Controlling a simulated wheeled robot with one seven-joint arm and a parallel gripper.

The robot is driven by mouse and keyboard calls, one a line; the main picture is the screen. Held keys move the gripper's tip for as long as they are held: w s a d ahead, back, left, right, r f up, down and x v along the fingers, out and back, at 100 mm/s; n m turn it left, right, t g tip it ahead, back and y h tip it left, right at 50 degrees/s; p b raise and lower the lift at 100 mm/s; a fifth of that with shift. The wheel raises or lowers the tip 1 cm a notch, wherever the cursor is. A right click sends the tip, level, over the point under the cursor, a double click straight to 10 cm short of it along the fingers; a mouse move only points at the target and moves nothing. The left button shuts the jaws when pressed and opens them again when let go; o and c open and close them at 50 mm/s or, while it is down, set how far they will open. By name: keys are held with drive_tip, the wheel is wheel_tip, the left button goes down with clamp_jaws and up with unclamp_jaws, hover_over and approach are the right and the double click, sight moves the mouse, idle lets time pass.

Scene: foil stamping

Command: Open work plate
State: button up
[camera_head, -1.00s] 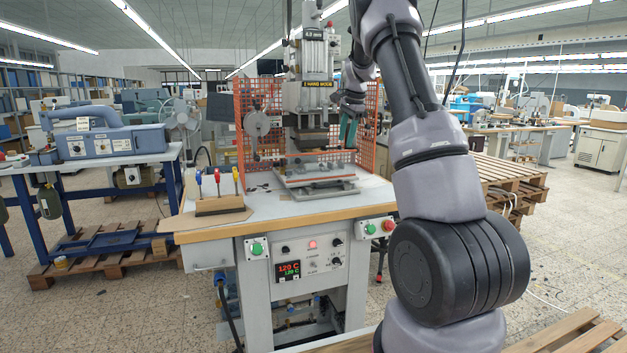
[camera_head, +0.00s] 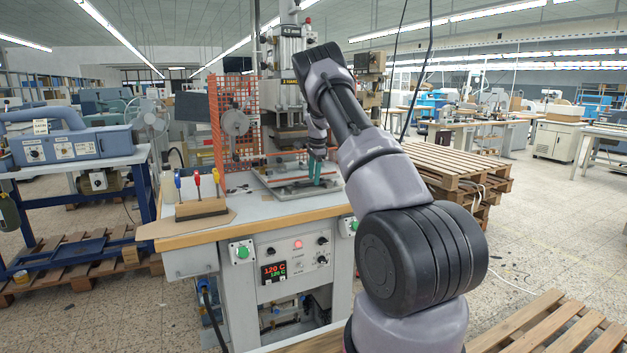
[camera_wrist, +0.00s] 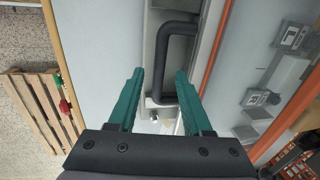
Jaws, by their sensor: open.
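The work plate (camera_head: 300,187) is a flat grey plate low on the foil stamping press (camera_head: 290,110), above the table top. In the wrist view a black bar handle (camera_wrist: 165,55) stands on a light metal strip (camera_wrist: 152,20). My gripper (camera_wrist: 160,85) has two green fingers, spread apart, one on each side of the handle's near end; I cannot tell whether they touch it. In the head view my gripper (camera_head: 315,170) is at the front right of the work plate, pointing down. My arm hides part of the press and plate.
Pallets (camera_head: 455,172) are stacked at right.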

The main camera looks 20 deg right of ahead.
drive_tip(key=shift+w+f, duration=0.1)
drive_tip(key=shift+f, duration=0.65)
clamp_jaws()
idle(0.9)
